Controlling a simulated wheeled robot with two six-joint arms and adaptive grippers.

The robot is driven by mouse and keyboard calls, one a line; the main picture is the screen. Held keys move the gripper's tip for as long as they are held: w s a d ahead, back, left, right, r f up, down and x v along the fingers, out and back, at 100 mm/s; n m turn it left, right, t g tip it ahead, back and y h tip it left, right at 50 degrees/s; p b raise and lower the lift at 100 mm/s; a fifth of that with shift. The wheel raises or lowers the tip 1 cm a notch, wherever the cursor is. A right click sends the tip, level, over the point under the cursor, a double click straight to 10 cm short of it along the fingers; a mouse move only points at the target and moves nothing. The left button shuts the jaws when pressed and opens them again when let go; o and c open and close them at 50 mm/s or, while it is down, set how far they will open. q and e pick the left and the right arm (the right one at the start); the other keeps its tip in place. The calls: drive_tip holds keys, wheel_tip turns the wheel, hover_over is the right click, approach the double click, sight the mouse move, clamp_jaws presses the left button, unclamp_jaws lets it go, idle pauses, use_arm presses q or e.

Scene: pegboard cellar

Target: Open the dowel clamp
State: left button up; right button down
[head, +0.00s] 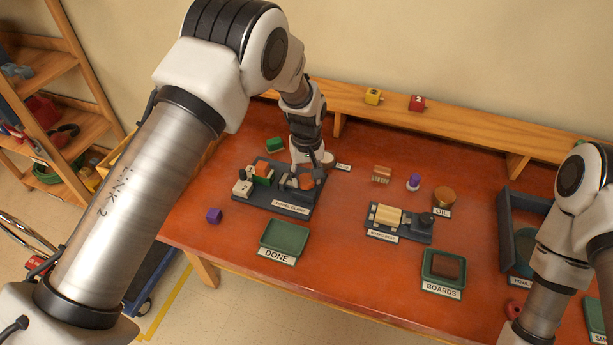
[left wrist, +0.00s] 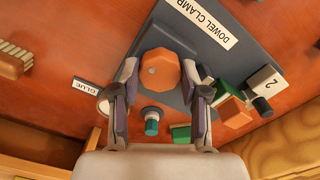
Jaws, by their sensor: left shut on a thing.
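The dowel clamp (head: 285,209) is a dark grey fixture with a name label, standing at the left of the red-brown table. In the left wrist view, its base (left wrist: 222,62) carries an orange many-sided knob (left wrist: 160,77) with a small pale dot. My left gripper (head: 308,172) reaches down over the clamp's right part. In the left wrist view, my left gripper (left wrist: 161,95) has a finger on each side of the knob and is shut on it. An orange block (left wrist: 235,109) and a white block marked 2 (left wrist: 262,82) sit beside the knob. My right gripper is outside the frame.
A green DONE tray (head: 283,250) lies in front of the clamp, with a purple block (head: 213,215) to its left. A second fixture (head: 411,235), a BOARDS tray (head: 429,278) and an oil container (head: 444,197) stand to the right. A wooden shelf (head: 440,124) runs along the back.

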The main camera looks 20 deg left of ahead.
sight(306, 178)
use_arm(q)
drive_tip(key=shift+s+f+n, duration=0.15)
drive_tip(key=shift+n, duration=1.05)
drive_tip(key=o, duration=1.1)
drive_tip(key=shift+o, duration=0.2)
wheel_tip(306, 178, up, 12)
drive_tip(key=shift+w, duration=0.2)
